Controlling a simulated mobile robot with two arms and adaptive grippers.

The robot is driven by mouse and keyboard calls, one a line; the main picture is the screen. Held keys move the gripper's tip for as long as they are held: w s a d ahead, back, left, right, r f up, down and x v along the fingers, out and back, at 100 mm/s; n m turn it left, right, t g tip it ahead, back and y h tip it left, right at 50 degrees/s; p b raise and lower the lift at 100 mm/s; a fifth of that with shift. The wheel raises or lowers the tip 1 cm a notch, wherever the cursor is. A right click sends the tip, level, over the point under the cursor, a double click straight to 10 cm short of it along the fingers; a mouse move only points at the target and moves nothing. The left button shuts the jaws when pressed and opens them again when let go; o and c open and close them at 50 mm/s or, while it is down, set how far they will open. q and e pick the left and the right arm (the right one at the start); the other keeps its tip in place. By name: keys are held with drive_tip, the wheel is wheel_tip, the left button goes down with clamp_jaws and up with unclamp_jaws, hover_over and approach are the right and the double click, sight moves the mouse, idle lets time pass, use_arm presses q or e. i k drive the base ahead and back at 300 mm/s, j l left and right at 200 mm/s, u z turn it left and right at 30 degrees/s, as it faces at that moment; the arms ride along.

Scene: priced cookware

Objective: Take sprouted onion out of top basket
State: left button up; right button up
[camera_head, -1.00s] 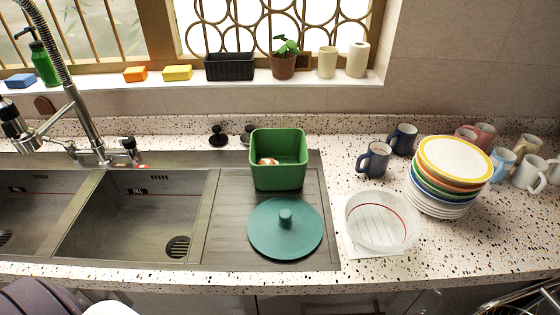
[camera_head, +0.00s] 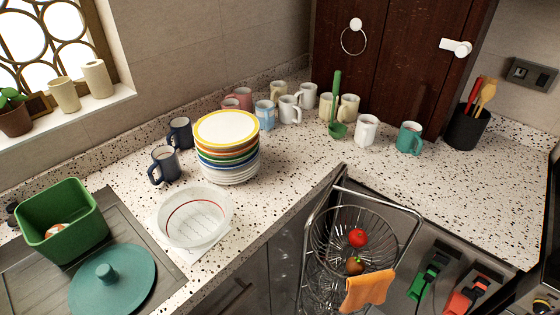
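The top basket (camera_head: 318,240) is a round wire basket in a metal rack at the lower middle right, below the counter level. In it lie a red tomato (camera_head: 357,238) and, in front of that, a small brown, round item (camera_head: 354,265) that looks like the onion. A small pale or greenish tip seems to show on it, but it is too small to be sure of a sprout. Neither of my grippers is in view.
An orange cloth (camera_head: 368,290) hangs on the rack's front right. The counter edge lies behind and left of the rack. A green bin (camera_head: 62,215) with a brown-and-white item inside, a teal lid (camera_head: 112,285), stacked plates (camera_head: 228,150) and several mugs stand on the counter.

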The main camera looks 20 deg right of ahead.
sight(355, 265)
drive_tip(key=l+z, duration=0.15)
drive_tip(key=z, duration=0.35)
drive_tip(key=l+z, duration=0.2)
drive_tip(key=z, duration=0.3)
drive_tip(key=l+u, duration=0.2)
drive_tip(key=l, duration=0.15)
